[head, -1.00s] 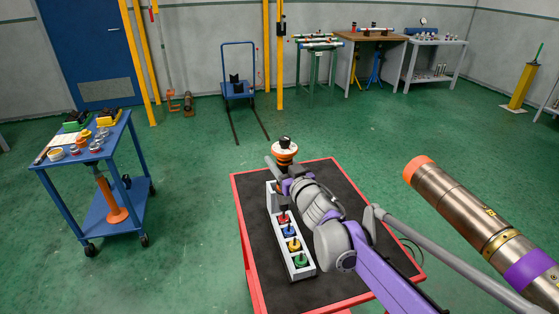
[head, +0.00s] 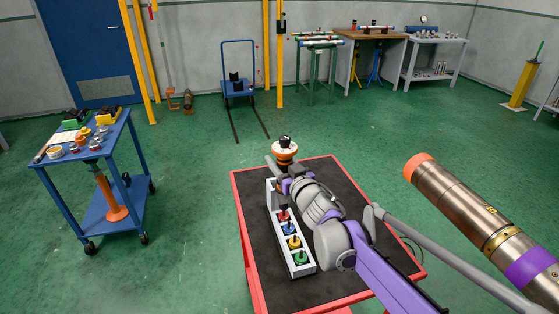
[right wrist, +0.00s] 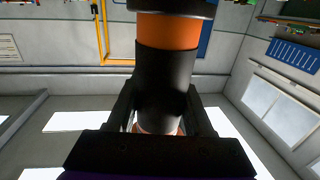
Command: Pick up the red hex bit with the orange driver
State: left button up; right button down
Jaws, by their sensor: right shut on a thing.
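The orange driver (head: 285,152) is upright over the cart, with an orange and black head on top. My right gripper (head: 284,187) is shut around its body. In the right wrist view the driver (right wrist: 166,72) shows as a black sleeve with an orange band between the two fingers. The red hex bit (head: 283,216) stands in the narrow white rack (head: 305,271), at the far end of a row with a blue, a yellow and a green bit. A dark lower end of the driver is right above the red bit; I cannot tell if they touch. My left gripper is out of view.
The rack stands on the black mat (head: 262,252) of a red cart (head: 241,232). My right arm covers much of the cart's right half. A blue trolley (head: 45,172) with several small parts is at the left. Open green floor lies between them.

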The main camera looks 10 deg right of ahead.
aim_at(279, 148)
jog(key=shift+f+b, duration=1.05)
jog(key=shift+f, duration=0.55)
dwell(1.1)
jog(key=shift+s+f, duration=0.1)
dwell(0.5)
jog(key=shift+r+p, duration=2.25)
jog(key=shift+r, duration=1.55)
